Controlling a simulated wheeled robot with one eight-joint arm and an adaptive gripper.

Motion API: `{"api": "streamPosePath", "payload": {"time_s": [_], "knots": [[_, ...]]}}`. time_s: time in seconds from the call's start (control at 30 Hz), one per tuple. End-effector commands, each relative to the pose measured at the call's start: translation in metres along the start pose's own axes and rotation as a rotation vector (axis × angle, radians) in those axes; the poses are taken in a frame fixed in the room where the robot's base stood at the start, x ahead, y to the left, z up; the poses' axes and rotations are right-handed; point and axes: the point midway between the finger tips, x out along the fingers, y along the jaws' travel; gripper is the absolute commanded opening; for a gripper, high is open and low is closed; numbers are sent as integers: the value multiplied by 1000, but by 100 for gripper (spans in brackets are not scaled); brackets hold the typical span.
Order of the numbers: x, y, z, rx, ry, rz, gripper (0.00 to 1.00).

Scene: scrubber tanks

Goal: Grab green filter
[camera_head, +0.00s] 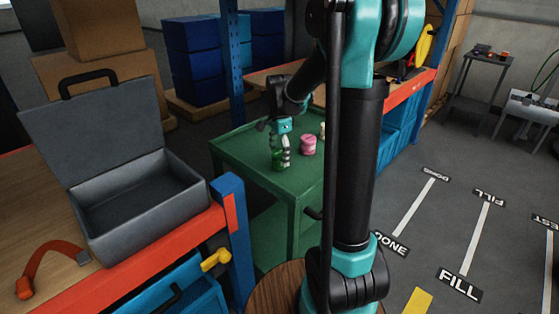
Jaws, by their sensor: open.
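The green filter (277,159) stands on the top of a green cart (238,146) in the middle of the view. My gripper (281,154) is down at the filter, with its fingers pointing downward over and beside it. The fingers partly hide the filter, and I cannot tell whether they touch it. The gripper is open. A pink filter (308,145) stands on the cart just to the right of my gripper. A pale cream item (322,130) is behind it, partly hidden by my arm.
An open grey case (139,205) sits on the wooden bench (30,195) at left, with a red-orange hose (47,262) beside it. Blue boxes (194,62) and cardboard boxes (100,28) stand behind. The floor at right, with marked lanes (475,237), is mostly clear.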

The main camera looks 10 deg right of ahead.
Motion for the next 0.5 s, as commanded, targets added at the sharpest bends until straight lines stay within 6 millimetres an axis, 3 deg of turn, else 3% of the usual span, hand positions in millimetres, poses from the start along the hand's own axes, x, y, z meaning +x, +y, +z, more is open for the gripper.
{"api": "streamPosePath", "payload": {"time_s": [0.33, 0.5], "knots": [[9, 0, 0, 0, 0, 0, 74], [9, 0, 0, 0, 0, 0, 54]]}}
